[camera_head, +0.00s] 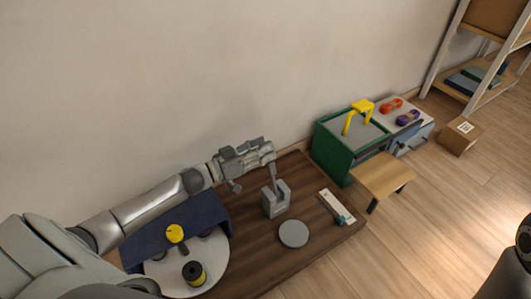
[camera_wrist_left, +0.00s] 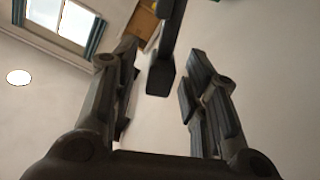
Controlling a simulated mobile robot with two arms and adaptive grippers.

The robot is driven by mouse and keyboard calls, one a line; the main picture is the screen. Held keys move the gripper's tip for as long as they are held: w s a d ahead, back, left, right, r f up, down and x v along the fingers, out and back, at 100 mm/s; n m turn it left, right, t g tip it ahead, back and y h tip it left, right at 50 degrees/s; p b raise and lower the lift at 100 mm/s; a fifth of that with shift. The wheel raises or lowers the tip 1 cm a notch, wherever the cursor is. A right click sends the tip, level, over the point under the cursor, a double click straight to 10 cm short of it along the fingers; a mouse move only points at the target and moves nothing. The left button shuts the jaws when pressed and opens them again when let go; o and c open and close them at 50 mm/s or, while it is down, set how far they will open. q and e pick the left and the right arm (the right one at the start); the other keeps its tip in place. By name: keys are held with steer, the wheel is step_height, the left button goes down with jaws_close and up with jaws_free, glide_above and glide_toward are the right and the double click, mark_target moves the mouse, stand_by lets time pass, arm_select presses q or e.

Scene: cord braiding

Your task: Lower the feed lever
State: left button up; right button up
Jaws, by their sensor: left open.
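The feed lever (camera_head: 272,179) is a grey bar that stands nearly upright out of a slotted grey block (camera_head: 276,200) on the dark wooden table. My left gripper (camera_head: 268,150) is at the lever's upper end. In the left wrist view my left gripper (camera_wrist_left: 160,85) is open, and the lever (camera_wrist_left: 162,60) shows as a dark bar with its end between the two spread fingers. I see a gap to each finger there. In the head view the hand hides the lever's top.
A round grey disc (camera_head: 293,234) lies in front of the block. A white turntable with a black-and-yellow spool (camera_head: 194,273) is below my left arm. A pale strip (camera_head: 335,205) and a green box (camera_head: 347,150) with a yellow handle are to the right.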

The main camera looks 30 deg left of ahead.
arm_select(q)
steer(key=shift+w+d, duration=0.35)
steer(key=shift+w, duration=0.25)
jaws_close()
